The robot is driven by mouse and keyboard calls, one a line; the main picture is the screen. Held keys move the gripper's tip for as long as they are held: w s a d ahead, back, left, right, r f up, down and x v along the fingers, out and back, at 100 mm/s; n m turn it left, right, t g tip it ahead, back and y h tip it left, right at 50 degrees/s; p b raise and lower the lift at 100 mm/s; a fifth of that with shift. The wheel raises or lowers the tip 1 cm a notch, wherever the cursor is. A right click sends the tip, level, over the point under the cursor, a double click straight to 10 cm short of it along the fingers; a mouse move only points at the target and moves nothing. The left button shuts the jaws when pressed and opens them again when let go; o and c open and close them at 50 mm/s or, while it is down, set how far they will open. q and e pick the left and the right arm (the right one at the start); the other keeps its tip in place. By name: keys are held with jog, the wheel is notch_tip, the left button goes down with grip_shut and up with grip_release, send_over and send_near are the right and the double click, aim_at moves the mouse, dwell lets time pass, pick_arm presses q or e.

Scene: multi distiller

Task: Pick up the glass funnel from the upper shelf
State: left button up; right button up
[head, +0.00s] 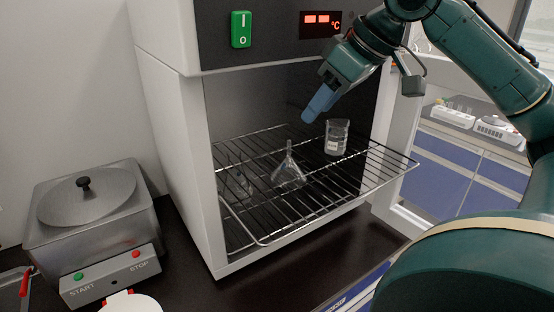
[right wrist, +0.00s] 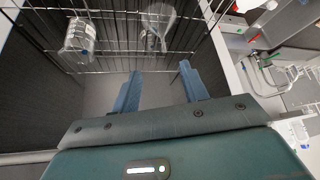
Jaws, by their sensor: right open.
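The clear glass funnel (head: 289,174) stands stem up on the wire upper shelf (head: 250,238), which is pulled out of the open oven. It also shows at the top of the right wrist view (right wrist: 156,20), beyond my fingertips. My right gripper (head: 308,117) is above and behind the funnel in the head view, apart from it. In the right wrist view its two blue fingers (right wrist: 158,82) are spread with nothing between them. My left gripper is not in view.
A labelled glass beaker (head: 337,138) stands behind and right of the funnel. More glassware (head: 239,184) shows dimly through the shelf's left part. The oven's side wall (head: 178,150) bounds the left. A metal bath (head: 95,215) with a lid stands at left.

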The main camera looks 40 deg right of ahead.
send_over(289, 157)
jog(key=s+d, duration=0.2)
jog(key=f, duration=0.5)
jog(key=shift+a+f, duration=0.25)
jog(key=shift+s+a+x, duration=0.1)
jog(key=shift+s+x, duration=0.05)
jog(key=shift+x, duration=1.2)
jog(key=shift+s+a+x, duration=0.1)
jog(key=shift+x, duration=1.2)
jog(key=shift+f, duration=0.15)
grip_shut()
